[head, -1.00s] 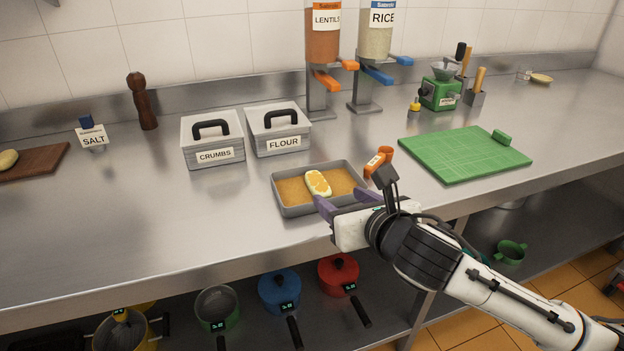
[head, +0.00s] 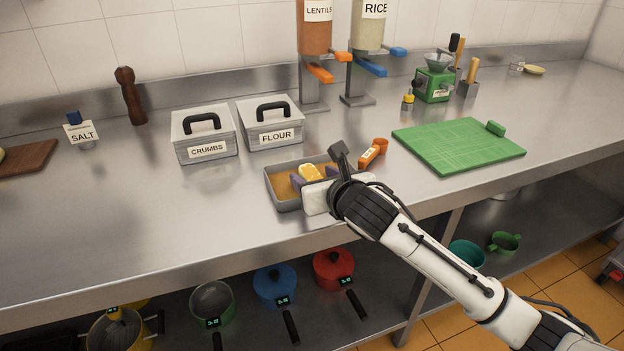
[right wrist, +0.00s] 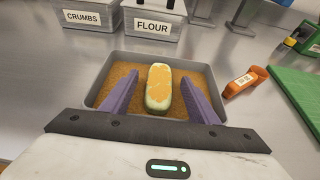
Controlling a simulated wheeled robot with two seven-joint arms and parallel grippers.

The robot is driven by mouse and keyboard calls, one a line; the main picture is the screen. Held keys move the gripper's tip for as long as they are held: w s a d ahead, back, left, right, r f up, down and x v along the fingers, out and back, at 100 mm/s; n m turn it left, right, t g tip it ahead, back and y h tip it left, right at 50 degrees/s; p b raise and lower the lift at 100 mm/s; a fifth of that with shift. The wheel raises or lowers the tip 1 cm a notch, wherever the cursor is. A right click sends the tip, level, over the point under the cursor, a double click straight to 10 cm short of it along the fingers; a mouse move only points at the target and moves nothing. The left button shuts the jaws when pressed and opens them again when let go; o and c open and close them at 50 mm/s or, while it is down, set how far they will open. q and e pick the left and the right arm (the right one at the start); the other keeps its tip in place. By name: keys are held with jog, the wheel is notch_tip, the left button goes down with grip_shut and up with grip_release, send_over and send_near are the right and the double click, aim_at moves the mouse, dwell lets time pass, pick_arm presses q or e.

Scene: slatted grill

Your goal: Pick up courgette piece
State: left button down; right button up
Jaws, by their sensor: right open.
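The courgette piece (right wrist: 159,88) is a pale oblong with yellow-orange coating, lying on the orange crumbs in a grey tray (right wrist: 91,95). In the head view the piece (head: 312,172) is partly hidden by my right gripper (head: 314,182). My right gripper (right wrist: 160,98) is open, with its purple fingers one on each side of the piece. In the right wrist view a gap shows between the piece and each finger. The tray (head: 284,204) stands near the counter's front edge. My left gripper is not in view.
An orange tool (head: 373,152) lies just right of the tray. The crumbs box (head: 203,134) and flour box (head: 271,123) stand behind it. A green board (head: 458,145) lies to the right. The counter left of the tray is clear.

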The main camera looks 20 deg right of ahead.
jog(key=c, duration=1.1)
